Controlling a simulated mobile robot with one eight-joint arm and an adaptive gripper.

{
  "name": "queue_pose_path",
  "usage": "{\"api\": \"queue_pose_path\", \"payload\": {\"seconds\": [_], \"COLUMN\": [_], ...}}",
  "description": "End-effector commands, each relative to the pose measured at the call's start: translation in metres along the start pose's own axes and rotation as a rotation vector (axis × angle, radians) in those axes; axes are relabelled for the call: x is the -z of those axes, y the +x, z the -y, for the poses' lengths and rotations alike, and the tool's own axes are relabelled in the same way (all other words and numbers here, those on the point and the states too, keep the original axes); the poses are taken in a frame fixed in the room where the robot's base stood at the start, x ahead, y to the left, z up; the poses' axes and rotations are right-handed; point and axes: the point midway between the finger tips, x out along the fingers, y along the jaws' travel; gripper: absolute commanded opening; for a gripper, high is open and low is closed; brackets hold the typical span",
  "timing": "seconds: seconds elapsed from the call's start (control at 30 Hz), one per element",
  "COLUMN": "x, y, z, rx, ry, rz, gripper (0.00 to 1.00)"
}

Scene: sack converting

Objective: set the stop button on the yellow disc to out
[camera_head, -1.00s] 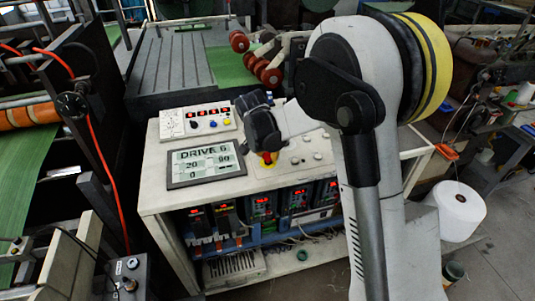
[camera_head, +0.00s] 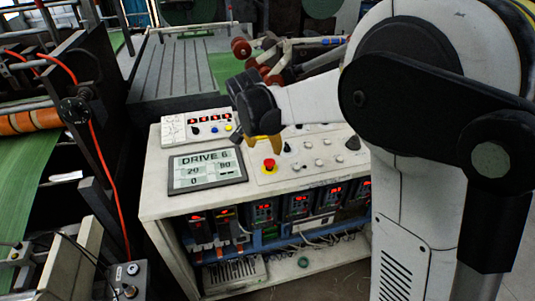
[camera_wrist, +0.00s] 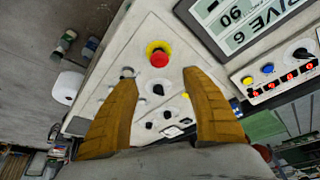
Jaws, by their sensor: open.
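The stop button (camera_head: 269,162) is a red mushroom knob on a yellow disc (camera_head: 270,171), on the light panel right of the DRIVE 6 display. In the wrist view the red button (camera_wrist: 159,58) covers part of its yellow disc (camera_wrist: 153,46). I cannot tell whether the knob is in or out. My gripper (camera_head: 264,144) is open and empty, just behind the button in the head view and apart from it. In the wrist view my gripper (camera_wrist: 161,79) has its two orange-brown fingers spread, with the button beyond the gap between their tips.
The DRIVE 6 display (camera_head: 206,170) lies left of the button. Several black knobs and pale buttons sit close by on the panel (camera_head: 262,181). A white control box (camera_head: 205,125) with red digits stands behind the display. The panel's front edge is clear.

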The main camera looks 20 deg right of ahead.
Motion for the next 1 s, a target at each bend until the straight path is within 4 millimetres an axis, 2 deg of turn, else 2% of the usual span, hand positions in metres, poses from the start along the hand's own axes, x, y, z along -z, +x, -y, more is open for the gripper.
{"api": "queue_pose_path", "payload": {"seconds": [0.1,0.2,0.73,0.87,1.0], "x": [0.000,0.000,-0.001,-0.009,-0.032], "y": [-0.018,-0.026,-0.031,-0.045,-0.072], "z": [0.000,0.000,-0.002,-0.020,-0.058], "rx": [0.000,0.000,0.003,0.030,0.096], "ry": [-0.001,0.000,-0.005,-0.048,-0.154], "rz": [0.000,0.000,0.000,-0.003,-0.015], "gripper": [0.57,0.57,0.57,0.57,0.57]}}
